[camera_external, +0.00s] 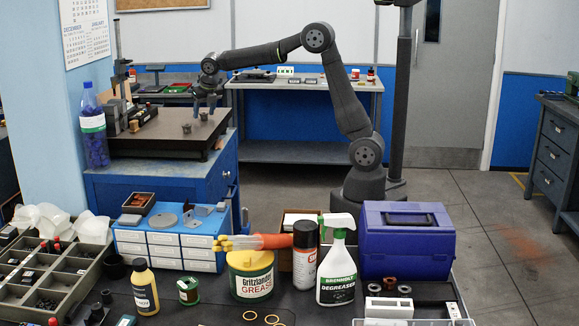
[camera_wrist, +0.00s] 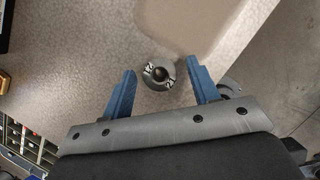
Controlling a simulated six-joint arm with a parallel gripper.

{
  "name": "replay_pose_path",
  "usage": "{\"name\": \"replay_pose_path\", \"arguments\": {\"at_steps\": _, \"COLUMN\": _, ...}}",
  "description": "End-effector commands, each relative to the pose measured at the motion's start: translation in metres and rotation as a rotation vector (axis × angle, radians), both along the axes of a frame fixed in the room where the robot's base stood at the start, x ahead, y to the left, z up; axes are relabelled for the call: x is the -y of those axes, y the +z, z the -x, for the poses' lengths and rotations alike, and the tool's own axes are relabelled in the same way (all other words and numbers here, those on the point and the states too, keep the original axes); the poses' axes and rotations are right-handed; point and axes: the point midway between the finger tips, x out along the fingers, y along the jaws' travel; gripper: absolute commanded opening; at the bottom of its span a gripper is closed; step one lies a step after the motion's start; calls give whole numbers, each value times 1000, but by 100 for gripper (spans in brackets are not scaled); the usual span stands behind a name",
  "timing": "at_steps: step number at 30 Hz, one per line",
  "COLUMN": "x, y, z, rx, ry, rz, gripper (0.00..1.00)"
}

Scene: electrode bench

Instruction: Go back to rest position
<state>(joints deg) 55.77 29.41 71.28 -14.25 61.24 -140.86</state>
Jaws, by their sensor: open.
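My gripper (camera_external: 208,104) hangs over the dark flat plate (camera_external: 160,136) on top of the blue cabinet. In the wrist view, its two blue fingers (camera_wrist: 161,70) are spread apart with nothing clamped between them. A small round metal piece with a dark knob and pale markings (camera_wrist: 158,75) sits on the speckled surface, showing between the fingertips and apart from both. In the external view, two small dark pieces (camera_external: 186,128) stand on the plate below my gripper.
A measuring stand (camera_external: 119,70) and small blocks occupy the plate's left side. A bottle with a blue cap (camera_external: 93,130) stands left of it. The front bench holds a spray bottle (camera_external: 337,262), a grease tub (camera_external: 250,276) and a blue toolbox (camera_external: 405,240). Open floor lies at right.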

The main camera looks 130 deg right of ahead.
Motion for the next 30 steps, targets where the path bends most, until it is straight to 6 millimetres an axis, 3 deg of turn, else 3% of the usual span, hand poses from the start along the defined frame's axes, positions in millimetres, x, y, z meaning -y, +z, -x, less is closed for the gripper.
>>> {"name": "replay_pose_path", "arguments": {"at_steps": 6, "x": 0, "y": 30, "z": -1, "rx": 4, "ry": -1, "rz": 3, "gripper": 55}}
{"name": "replay_pose_path", "arguments": {"at_steps": 13, "x": -1, "y": 40, "z": 0, "rx": 2, "ry": 1, "rz": 1, "gripper": 55}}
{"name": "replay_pose_path", "arguments": {"at_steps": 23, "x": -1, "y": 39, "z": 0, "rx": 1, "ry": 0, "rz": 0, "gripper": 55}}
{"name": "replay_pose_path", "arguments": {"at_steps": 30, "x": -1, "y": 12, "z": 0, "rx": -2, "ry": 0, "rz": -3, "gripper": 55}}
